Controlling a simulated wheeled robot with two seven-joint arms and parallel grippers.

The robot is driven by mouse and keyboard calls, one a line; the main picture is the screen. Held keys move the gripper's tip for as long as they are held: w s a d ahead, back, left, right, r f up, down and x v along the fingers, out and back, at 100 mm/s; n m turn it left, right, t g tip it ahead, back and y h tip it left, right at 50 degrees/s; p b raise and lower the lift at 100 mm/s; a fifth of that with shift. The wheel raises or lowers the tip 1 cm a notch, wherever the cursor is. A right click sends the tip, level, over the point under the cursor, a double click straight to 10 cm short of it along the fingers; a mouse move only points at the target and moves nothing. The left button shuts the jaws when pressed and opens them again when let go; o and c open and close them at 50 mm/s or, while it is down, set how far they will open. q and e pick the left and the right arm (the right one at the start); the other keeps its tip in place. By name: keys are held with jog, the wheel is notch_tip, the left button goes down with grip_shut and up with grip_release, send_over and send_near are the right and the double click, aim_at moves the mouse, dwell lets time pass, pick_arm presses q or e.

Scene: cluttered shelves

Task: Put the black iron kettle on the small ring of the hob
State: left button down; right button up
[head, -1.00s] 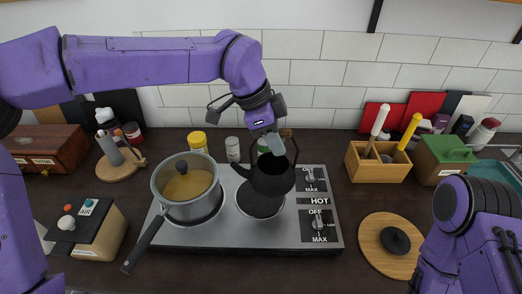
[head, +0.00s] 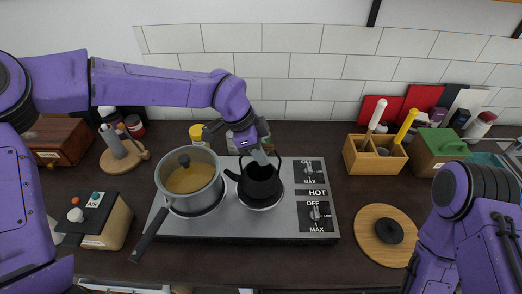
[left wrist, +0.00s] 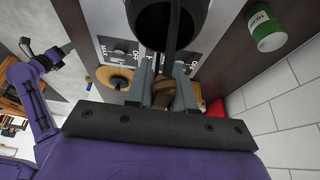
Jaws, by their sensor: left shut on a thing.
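The black iron kettle (head: 260,184) is upright over the small ring (head: 262,208) of the hob (head: 235,227), with the ring's rim showing around its base. I cannot tell whether its base touches the ring. My left gripper (head: 261,158) is above the kettle and shut on its handle. In the left wrist view the gripper (left wrist: 166,92) is close to the dark kettle (left wrist: 160,22), whose body is cut off by the top edge. My right arm shows at the right of the head view, but its gripper is out of view.
A saucepan (head: 190,182) with yellowish contents stands on the ring to the left, its handle toward the front. The knobs (head: 314,211) are at the hob's right. Behind the hob are several jars, including a yellow-lidded one (head: 199,133). A round board (head: 382,250) lies to the right.

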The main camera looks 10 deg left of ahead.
pick_arm(q)
jog(key=c, duration=1)
grip_release()
jog(key=shift+r, duration=0.1)
jog(key=b+v, duration=0.2)
jog(key=v, duration=1)
jog(key=shift+s, duration=0.1)
